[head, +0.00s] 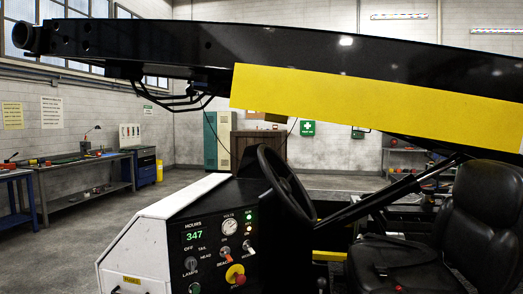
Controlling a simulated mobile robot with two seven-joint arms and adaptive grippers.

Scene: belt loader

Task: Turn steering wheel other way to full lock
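The black steering wheel (285,183) stands tilted on its column behind the dashboard, near the middle of the head view. Its rim shows as a narrow ellipse, seen almost from the side. I cannot tell from this view how far the wheel is turned. Neither of my grippers shows in the head view, and nothing is seen touching the wheel.
The dashboard (213,227) holds a gauge, an hour display, switches and a red knob (240,280). A black seat (485,222) stands at the right. The loader boom with a yellow panel (370,103) spans overhead. Open floor (70,245) lies at the left, before workbenches.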

